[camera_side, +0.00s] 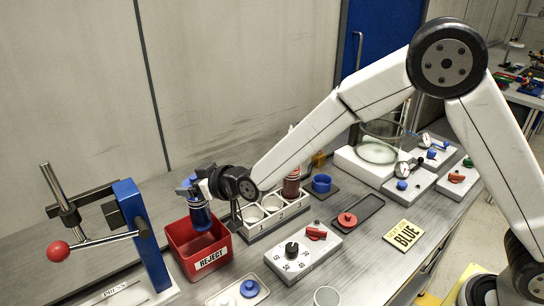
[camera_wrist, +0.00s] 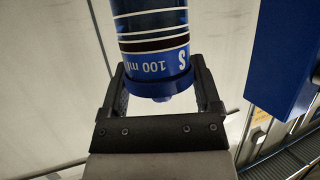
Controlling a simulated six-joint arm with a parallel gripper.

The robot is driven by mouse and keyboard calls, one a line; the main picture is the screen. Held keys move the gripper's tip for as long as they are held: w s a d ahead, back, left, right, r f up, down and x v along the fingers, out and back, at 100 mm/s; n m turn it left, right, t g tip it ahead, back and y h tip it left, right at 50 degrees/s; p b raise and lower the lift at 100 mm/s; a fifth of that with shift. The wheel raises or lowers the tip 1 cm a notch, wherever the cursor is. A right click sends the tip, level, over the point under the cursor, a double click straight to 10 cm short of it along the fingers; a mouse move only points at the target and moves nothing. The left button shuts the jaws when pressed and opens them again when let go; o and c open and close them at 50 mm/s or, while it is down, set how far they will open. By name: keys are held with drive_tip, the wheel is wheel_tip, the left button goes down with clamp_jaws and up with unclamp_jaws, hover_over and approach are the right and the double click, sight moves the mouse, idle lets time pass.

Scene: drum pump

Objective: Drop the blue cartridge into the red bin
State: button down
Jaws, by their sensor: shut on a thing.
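The blue cartridge (camera_side: 200,217) hangs below my gripper (camera_side: 191,184) in the side view, over the red bin. In the wrist view the cartridge (camera_wrist: 153,50) shows white stripes, a dark band and "100 ml" lettering. It sits between the two dark fingers of my gripper (camera_wrist: 160,90), which is shut on it. The red bin (camera_side: 181,257) is an open box with a "REJECT" label on its front, standing on the bench. The cartridge's lower end appears at or just below the bin's rim level in the side view; its exact depth I cannot tell.
A press with a blue column (camera_side: 143,232) and red-knobbed lever stands left of the bin. A rack (camera_side: 272,221) with numbered slots and a dark red cartridge (camera_side: 291,184) stands to the right. A small tray (camera_side: 225,299) with caps lies in front.

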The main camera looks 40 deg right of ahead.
drive_tip(key=shift+f, duration=2.05)
unclamp_jaws()
drive_tip(key=shift+s, duration=0.15)
drive_tip(key=v, duration=0.7)
drive_tip(key=shift+s+r, duration=0.15)
drive_tip(key=shift+s, duration=0.1)
drive_tip(key=shift+d, duration=0.2)
drive_tip(key=s+d+f+m+g+h, duration=0.2)
drive_tip(key=s+d+g, duration=0.3)
drive_tip(key=s+d, duration=0.5)
drive_tip(key=s+d+f+m+g+h, duration=0.1)
drive_tip(key=s+d+g, duration=0.4)
drive_tip(key=s+d, duration=0.5)
drive_tip(key=shift+s+d+f+m+h, duration=0.35)
drive_tip(key=shift+d+m+h, duration=0.25)
drive_tip(key=shift+d+h, duration=0.35)
